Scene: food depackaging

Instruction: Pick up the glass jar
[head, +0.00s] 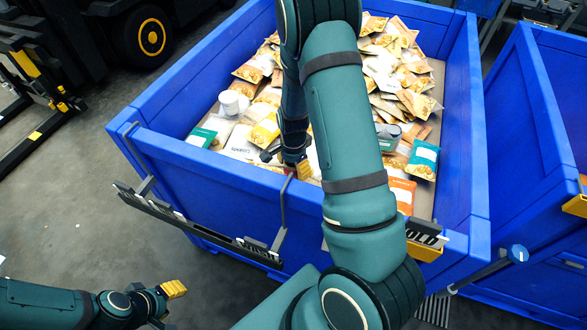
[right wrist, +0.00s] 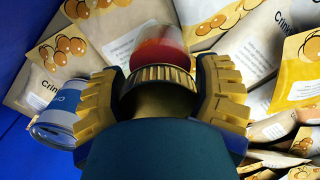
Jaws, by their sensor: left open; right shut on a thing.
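The glass jar (right wrist: 160,48) has red contents and sits between the yellow ribbed fingers of my right gripper (right wrist: 163,92) in the right wrist view. The fingers are closed on its two sides. In the head view my right gripper (head: 287,163) is low inside the blue bin, near its front wall, and the jar cannot be made out there. My left gripper (head: 168,300) is outside the bin at the lower left, open and empty, over the floor.
The blue bin (head: 190,160) holds many food packets (head: 395,75) and white containers (head: 232,103). A blue-and-white can (right wrist: 58,112) lies left of my right gripper. Packets crowd around the jar. A second blue bin (head: 545,110) stands at right; a forklift (head: 140,35) stands at upper left.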

